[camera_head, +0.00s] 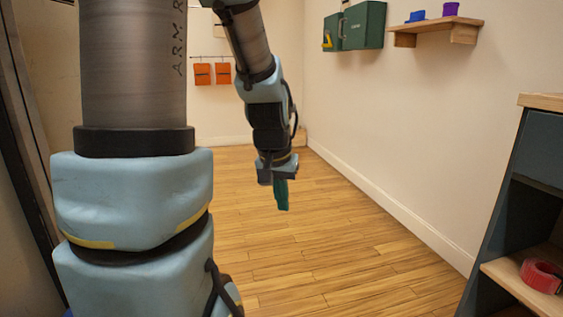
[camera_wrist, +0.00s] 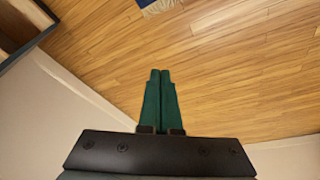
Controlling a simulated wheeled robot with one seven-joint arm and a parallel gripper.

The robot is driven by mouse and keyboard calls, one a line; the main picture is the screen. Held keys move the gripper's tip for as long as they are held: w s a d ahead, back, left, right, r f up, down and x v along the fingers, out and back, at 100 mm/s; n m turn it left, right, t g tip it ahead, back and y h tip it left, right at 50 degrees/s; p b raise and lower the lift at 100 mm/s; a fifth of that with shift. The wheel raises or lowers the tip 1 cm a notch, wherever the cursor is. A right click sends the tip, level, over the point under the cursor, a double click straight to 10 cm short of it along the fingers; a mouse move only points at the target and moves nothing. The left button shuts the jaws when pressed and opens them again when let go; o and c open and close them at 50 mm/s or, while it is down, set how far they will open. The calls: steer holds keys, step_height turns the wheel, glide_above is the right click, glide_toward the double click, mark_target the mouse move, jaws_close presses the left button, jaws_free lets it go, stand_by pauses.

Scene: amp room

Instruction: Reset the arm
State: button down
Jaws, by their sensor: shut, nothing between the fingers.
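My arm reaches forward and bends down over the wooden floor in the head view. My gripper (camera_head: 282,194) hangs from it with green fingers pointing down, above the floor and clear of the walls. In the wrist view my gripper (camera_wrist: 160,74) has its two green fingers pressed together with nothing between them.
A dark shelf unit (camera_head: 535,160) with a red roll (camera_head: 541,276) stands at right. A wooden wall shelf (camera_head: 437,27) holds a blue and a purple item. A green cabinet (camera_head: 363,26) and orange pouches (camera_head: 203,74) hang on walls. The floor (camera_head: 330,240) between is clear.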

steer(key=s+a+n+g+y+p, duration=0.1)
steer(key=s+a+n+g+p, duration=0.1)
steer(key=s+a, duration=0.5)
step_height(320, 180, up, 37)
steer(key=p, duration=3.7)
steer(key=shift+f, duration=0.15)
